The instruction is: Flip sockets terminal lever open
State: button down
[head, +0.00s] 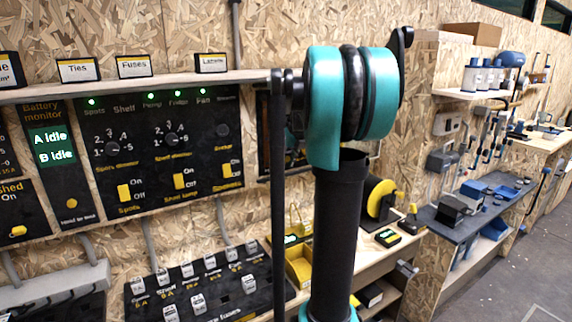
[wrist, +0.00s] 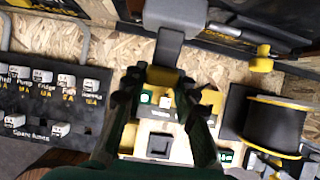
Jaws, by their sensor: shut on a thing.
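In the wrist view, a grey lever (wrist: 169,45) with a yellow end (wrist: 161,78) hangs from a grey block at the top middle. I take it for the sockets terminal lever, but no label on it is readable. My gripper (wrist: 161,86) has its two dark green fingers on either side of the yellow end and is shut on it. The fingers hide part of the yellow end. In the head view my own arm stands in front of this spot, so the gripper and lever cannot be made out there.
The spare fuse panel (wrist: 42,110) is left of my gripper. A black spool with yellow flanges (wrist: 272,127) is to the right. Below the fingers is a pale shelf with a yellow bin, which shows in the head view (head: 299,268). The control panel (head: 160,160) is on the wall.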

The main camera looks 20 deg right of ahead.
jog(key=shift+r+g, duration=0.35)
jog(key=shift+g, duration=0.35)
jog(key=c, duration=1.2)
grip_release()
jog(key=shift+o, duration=0.2)
jog(key=a+v, duration=0.1)
jog(key=v, duration=1.1)
jog(key=shift+d, duration=0.4)
jog(key=shift+r, duration=0.1)
